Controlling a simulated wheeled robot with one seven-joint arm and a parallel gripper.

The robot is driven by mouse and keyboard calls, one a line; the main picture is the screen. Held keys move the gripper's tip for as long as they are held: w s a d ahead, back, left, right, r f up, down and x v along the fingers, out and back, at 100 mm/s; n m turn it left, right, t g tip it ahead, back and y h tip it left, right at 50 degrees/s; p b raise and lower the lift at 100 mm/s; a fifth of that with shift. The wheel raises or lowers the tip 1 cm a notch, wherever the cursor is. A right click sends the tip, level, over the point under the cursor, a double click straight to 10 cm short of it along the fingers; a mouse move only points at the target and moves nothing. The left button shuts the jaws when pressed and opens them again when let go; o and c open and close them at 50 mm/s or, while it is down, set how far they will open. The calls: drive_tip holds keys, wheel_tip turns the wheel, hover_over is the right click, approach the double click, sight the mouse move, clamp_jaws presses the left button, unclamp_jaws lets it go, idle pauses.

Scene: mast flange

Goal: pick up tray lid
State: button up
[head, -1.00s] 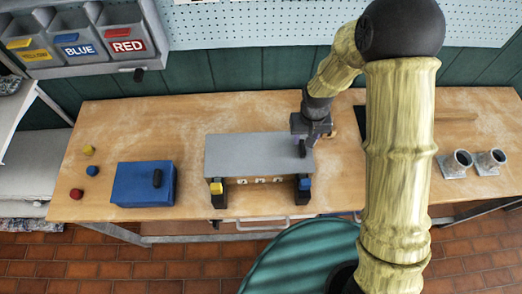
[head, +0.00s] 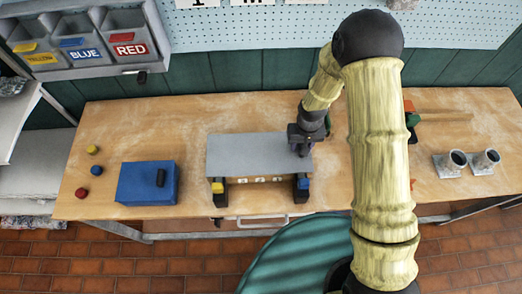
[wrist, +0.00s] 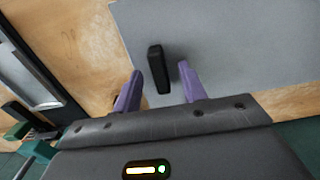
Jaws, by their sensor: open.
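The tray lid (head: 245,155) is a flat grey plate lying level over a low tray on the bench, with yellow and blue pieces at its front supports. Its black upright handle (wrist: 158,68) shows in the wrist view, standing on the grey surface. My gripper (wrist: 160,72) is open, with one purple finger on each side of the handle and a gap on both sides. In the head view my gripper (head: 303,149) is over the right end of the lid and hides the handle.
A blue box (head: 147,184) with a black handle stands left of the lid, near small yellow, blue and red knobs (head: 96,170). Grey pipe flanges (head: 486,160) stand at the far right. Labelled bins (head: 130,37) hang at the back left. Bench between box and lid is clear.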

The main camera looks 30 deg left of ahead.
drive_tip(key=shift+c, duration=0.4)
clamp_jaws()
drive_tip(key=shift+r, duration=0.15)
wheel_tip(320, 180, up, 10)
drive_tip(key=b, duration=0.3)
idle(0.4)
idle(0.4)
